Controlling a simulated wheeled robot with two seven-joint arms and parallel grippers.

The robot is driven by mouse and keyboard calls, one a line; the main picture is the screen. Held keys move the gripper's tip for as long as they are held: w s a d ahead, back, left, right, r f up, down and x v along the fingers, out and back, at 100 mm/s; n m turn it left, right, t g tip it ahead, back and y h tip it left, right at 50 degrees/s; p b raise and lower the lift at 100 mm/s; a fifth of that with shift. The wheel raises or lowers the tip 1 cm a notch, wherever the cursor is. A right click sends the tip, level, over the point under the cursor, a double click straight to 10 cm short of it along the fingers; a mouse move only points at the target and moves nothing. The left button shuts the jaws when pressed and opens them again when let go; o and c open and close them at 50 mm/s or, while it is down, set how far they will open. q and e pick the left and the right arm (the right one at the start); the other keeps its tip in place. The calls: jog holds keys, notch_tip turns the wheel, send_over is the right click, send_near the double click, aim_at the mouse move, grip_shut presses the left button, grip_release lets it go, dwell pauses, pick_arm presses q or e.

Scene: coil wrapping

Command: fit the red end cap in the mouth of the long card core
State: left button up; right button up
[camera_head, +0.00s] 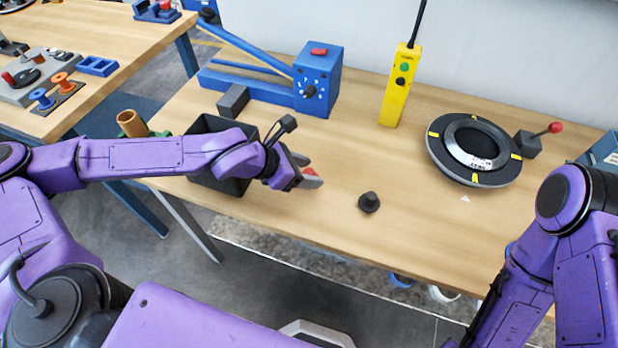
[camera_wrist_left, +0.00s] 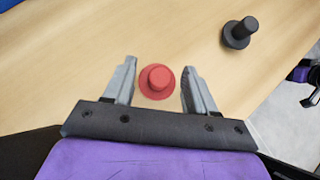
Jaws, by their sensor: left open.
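The red end cap (camera_wrist_left: 157,80) stands on the table with its round knob up. It lies between the two open fingers of my left gripper (camera_wrist_left: 159,67), with small gaps on both sides. In the head view a little of the red cap (camera_head: 310,171) shows at the fingers of my left gripper (camera_head: 308,172). A brown card core (camera_head: 131,122) shows its open mouth at the table's left edge, in a green holder; its lower part is hidden. My right arm shows at the right, but its gripper is out of view.
A black knobbed cap (camera_head: 369,202) stands right of my left gripper. A black bin (camera_head: 209,124) is partly behind my left forearm. A blue machine (camera_head: 318,80), a yellow control box (camera_head: 400,90) and a black round turntable (camera_head: 440,160) stand farther back. The middle of the table is clear.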

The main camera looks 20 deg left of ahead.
aim_at(308, 171)
pick_arm(q)
jog(key=x, duration=0.3)
jog(key=shift+r, duration=0.1)
jog(key=c, duration=0.8)
